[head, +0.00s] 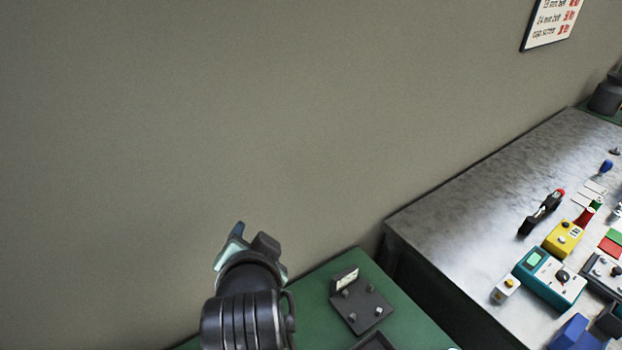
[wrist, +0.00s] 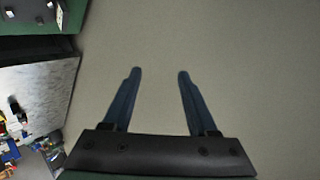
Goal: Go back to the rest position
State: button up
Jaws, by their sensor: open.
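My gripper (wrist: 159,72) is open and empty in the wrist view, its two dark fingers spread apart against the plain beige wall. In the head view my gripper (head: 249,240) is at the lower middle, raised in front of the wall and left of the green table. Its finger opening is hard to make out there. Nothing is between the fingers or touching them.
A green table (head: 418,322) holds a dark plate (head: 362,311) with several small posts. To the right, a grey bench (head: 460,215) carries a yellow box (head: 562,238), a teal device (head: 549,279) and other items. A sign (head: 551,22) hangs on the wall.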

notch_tip(320, 180, up, 14)
jog(key=w+d+n+t, duration=0.2)
jog(key=d+t, duration=0.1)
jog(key=t, duration=0.2)
jog(key=s+d+r+n+t, duration=0.1)
jog(key=s+d+r+t, duration=0.1)
jog(key=r, duration=0.7)
jog(key=s+d+r+n+t+h, duration=0.1)
jog(key=s+r+t, duration=0.4)
jog(key=r, duration=0.5)
jog(key=s+d+r+n+t+h, duration=0.1)
jog(key=s+r+t, duration=0.3)
jog(key=r, duration=0.5)
jog(key=shift+s+d+r+n, duration=0.15)
jog(key=shift+s+d+n, duration=0.55)
jog(key=shift+s+d, duration=0.15)
